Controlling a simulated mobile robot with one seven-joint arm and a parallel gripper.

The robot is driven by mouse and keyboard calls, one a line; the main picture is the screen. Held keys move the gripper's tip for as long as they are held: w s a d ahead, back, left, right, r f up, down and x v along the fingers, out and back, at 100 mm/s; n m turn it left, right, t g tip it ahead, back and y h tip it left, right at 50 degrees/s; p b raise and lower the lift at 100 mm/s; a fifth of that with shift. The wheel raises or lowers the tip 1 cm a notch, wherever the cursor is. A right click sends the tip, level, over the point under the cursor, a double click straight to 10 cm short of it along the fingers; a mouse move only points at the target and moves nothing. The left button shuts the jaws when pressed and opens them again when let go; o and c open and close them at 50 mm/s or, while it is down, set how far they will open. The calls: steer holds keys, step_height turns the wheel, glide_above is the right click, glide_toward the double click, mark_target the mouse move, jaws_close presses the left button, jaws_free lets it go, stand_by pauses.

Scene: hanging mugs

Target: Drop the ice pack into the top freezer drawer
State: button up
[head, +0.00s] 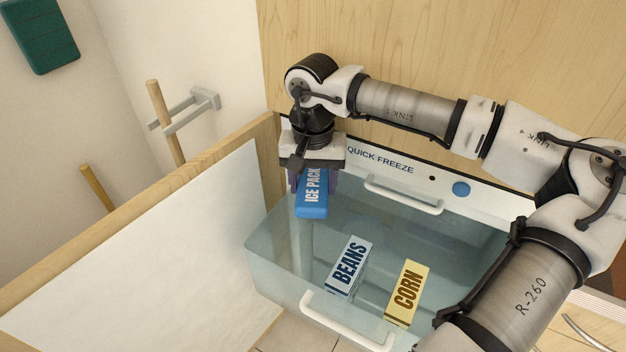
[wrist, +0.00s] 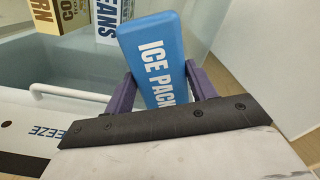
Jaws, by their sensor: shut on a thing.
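The blue ice pack (head: 312,194) is held in my gripper (head: 307,180), with its lettering facing the head camera. In the wrist view the ice pack (wrist: 155,62) sits between the two purple fingers of my gripper (wrist: 155,85), which are shut on it. The clear top freezer drawer (head: 268,262) is pulled out, with a white handle (head: 345,322) on its front. My gripper and the ice pack are over the drawer's back left part. The gap between the pack and the drawer floor is hard to judge.
A beans box (head: 348,266) and a corn box (head: 407,293) lie in the drawer's front and right part. The white quick freeze panel (head: 380,160) with a handle and blue knob is behind. The open freezer door (head: 150,250) stands close on the left.

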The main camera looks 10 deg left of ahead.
step_height(320, 180, down, 11)
steer(key=b, duration=0.9)
steer(key=shift+f, duration=0.15)
steer(key=o, duration=1.3)
steer(key=shift+c, duration=0.2)
step_height(320, 180, up, 14)
steer(key=shift+f+b, duration=0.1)
steer(key=shift+b, duration=0.25)
